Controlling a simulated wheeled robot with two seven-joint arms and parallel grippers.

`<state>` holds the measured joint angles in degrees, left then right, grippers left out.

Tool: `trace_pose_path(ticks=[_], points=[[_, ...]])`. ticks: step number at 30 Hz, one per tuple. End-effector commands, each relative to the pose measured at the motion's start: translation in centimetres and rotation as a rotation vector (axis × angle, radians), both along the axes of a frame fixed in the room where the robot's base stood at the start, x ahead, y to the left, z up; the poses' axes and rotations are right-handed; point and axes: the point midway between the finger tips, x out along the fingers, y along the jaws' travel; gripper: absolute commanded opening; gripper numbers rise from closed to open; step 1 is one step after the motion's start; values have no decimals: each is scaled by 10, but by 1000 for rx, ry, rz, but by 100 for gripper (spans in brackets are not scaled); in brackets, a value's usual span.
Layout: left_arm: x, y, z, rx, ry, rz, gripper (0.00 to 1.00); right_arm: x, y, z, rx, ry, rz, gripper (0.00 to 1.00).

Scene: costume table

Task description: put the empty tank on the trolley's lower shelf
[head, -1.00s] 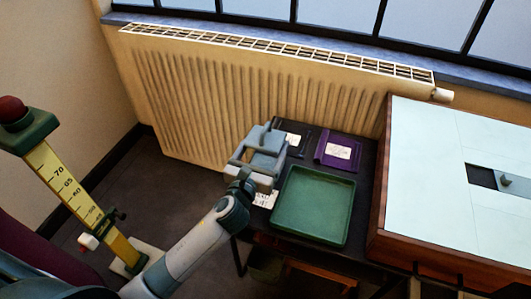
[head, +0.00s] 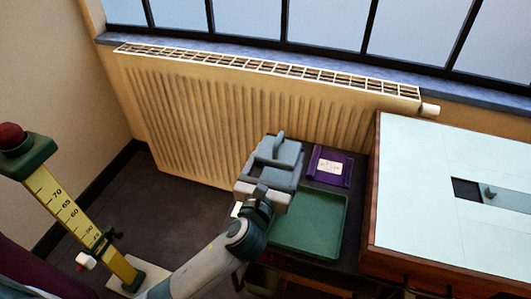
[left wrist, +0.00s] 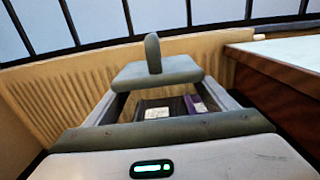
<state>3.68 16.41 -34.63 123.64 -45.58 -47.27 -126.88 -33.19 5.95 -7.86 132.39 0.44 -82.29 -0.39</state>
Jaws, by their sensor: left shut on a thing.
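My left gripper (head: 272,168) is shut on a blue-grey block with an upright stub on top, which I take to be the empty tank (head: 283,151). It is held in the air above the small dark table's back left. In the left wrist view, the tank (left wrist: 157,71) sits across the far end of the gripper, its stub pointing up. Its lower part is hidden. The small dark table (head: 337,254) may be the trolley; its lower shelf is mostly hidden by my left arm. My right gripper is not in view.
A pale-topped wooden case (head: 430,165) stands close on the right. A cream radiator (head: 200,115) is behind. A yellow measuring post (head: 70,215) stands at the left; floor between is open.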

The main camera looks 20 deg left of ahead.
Motion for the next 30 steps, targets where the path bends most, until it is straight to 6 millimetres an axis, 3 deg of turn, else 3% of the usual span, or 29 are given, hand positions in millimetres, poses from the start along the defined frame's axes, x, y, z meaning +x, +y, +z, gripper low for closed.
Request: trace_pose_path(ticks=[3,10,30], points=[[-10,-16,14,-2,-3,-1,44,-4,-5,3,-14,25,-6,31],[-20,-32,24,-1,-2,-1,44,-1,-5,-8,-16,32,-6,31],[-22,-33,25,0,-1,0,44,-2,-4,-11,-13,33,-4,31]])
